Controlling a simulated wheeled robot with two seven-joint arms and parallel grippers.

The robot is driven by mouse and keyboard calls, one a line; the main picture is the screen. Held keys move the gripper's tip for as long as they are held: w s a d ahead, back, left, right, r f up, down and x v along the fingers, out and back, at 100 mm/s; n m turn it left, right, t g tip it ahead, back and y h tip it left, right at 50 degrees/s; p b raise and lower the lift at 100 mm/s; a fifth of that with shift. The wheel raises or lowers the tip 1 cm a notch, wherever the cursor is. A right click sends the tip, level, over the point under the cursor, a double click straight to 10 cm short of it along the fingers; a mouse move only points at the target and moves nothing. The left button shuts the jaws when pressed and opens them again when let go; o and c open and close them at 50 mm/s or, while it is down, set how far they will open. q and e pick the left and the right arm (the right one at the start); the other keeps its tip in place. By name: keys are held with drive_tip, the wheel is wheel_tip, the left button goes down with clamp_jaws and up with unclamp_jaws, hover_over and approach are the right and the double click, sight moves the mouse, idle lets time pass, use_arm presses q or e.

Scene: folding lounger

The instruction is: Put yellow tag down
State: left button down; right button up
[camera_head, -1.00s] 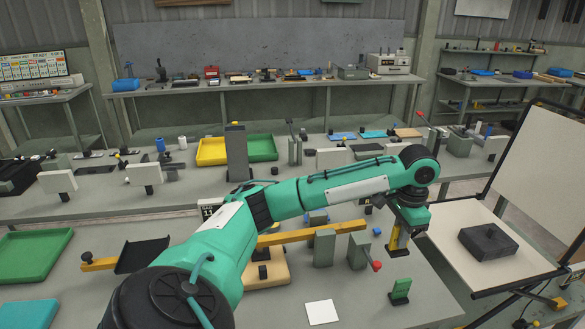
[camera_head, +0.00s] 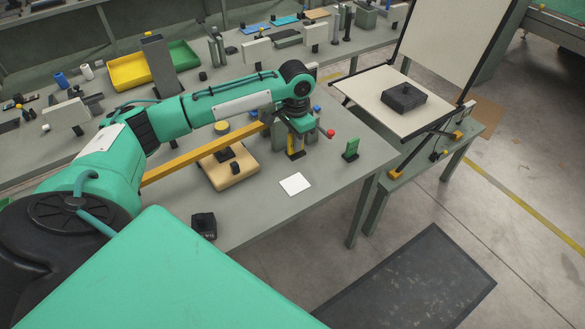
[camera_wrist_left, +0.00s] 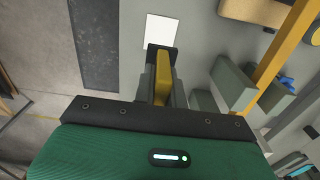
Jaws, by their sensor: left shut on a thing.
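My left gripper (camera_head: 295,148) points down over the right part of the workbench, behind the white square card (camera_head: 295,183). It is shut on the yellow tag (camera_wrist_left: 163,80), which shows between the two dark fingers in the left wrist view. In the head view the tag is a small yellow strip partly hidden by the gripper. A dark piece shows at its far end beside the white card in the wrist view. I cannot tell whether the tag touches the bench. My right gripper is not in view.
A red-tipped lever (camera_head: 329,134) is close by. The white-topped lounger (camera_head: 380,83) bears a dark block (camera_head: 404,97).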

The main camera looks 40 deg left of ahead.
use_arm(q)
drive_tip(key=shift+f+p, duration=1)
drive_tip(key=shift+f, duration=5.85)
drive_tip(key=c, duration=1.5)
unclamp_jaws()
drive_tip(key=shift+f, duration=0.1)
drive_tip(key=shift+o, duration=0.2)
